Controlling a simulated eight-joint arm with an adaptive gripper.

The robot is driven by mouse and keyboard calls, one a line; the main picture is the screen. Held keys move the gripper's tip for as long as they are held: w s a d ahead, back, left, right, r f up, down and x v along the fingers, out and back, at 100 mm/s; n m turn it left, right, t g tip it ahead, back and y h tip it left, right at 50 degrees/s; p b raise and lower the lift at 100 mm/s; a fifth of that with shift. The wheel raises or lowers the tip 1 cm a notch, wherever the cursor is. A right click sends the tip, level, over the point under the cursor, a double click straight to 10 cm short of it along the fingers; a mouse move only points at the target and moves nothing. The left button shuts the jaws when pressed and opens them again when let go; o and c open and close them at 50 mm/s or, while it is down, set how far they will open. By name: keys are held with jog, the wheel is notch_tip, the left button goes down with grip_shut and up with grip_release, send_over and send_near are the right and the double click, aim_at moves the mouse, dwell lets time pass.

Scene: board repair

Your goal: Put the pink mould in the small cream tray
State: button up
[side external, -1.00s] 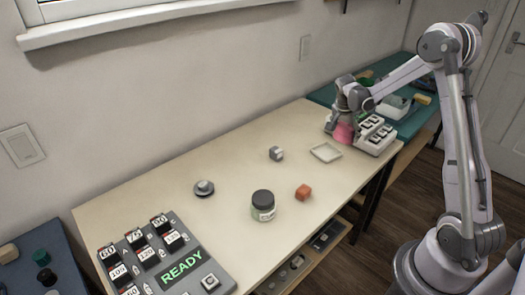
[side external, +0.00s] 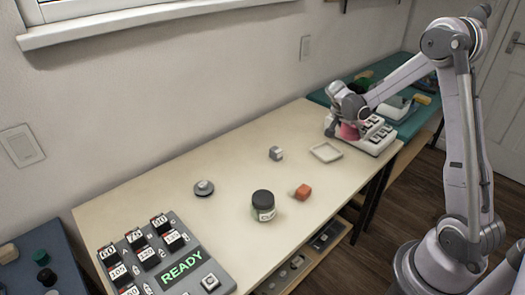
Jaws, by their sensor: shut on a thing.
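The pink mould (side external: 348,131) is at the far right end of the cream table, partly hidden by my gripper (side external: 346,122). My gripper points down and is shut on the mould; its fingertips are hard to make out. I cannot tell whether the mould touches the table. The small cream tray (side external: 326,152) lies flat and looks empty on the table, a little nearer and to the left of the mould.
A white block with dark slots (side external: 376,137) stands right beside the mould. A READY panel (side external: 183,269) lies at the near end.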

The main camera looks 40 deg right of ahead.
jog(key=shift+w+a+f, duration=0.7)
jog(key=shift+w+f, duration=0.6)
jog(key=shift+f, duration=0.25)
jog(key=shift+w+a+f, duration=0.7)
jog(key=shift+w+f, duration=0.6)
jog(key=shift+f, duration=0.3)
jog(key=shift+w+a+f, duration=0.7)
jog(key=shift+w+f, duration=0.6)
jog(key=shift+f, duration=0.25)
jog(key=shift+f, duration=0.45)
jog(key=o, duration=1.4)
jog(key=shift+r, duration=0.1)
